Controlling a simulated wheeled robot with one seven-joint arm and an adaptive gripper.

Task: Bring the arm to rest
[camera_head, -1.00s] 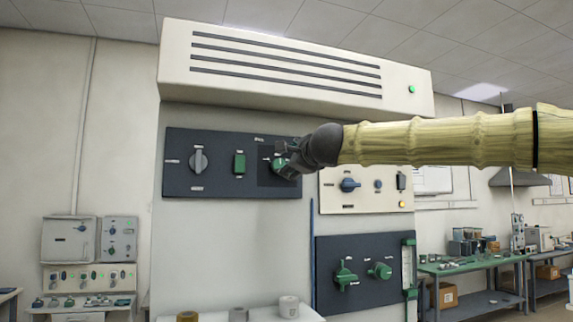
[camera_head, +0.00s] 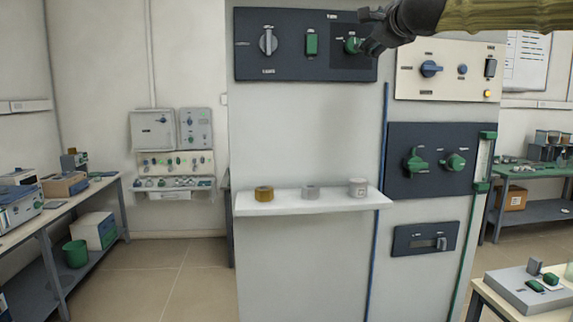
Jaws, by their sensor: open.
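My gripper (camera_head: 368,30) is at the top of the view, in front of the right part of the dark upper control panel (camera_head: 285,72). It is open, with its dark fingers close to the green knob (camera_head: 352,45); I cannot tell whether they touch it. My arm (camera_head: 490,14) enters from the top right and is partly cut off by the frame edge.
A cream panel (camera_head: 447,88) and a dark panel with green handles (camera_head: 436,178) are at the right. A table with a grey box (camera_head: 520,290) stands at lower right. Floor (camera_head: 160,280) is open at left.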

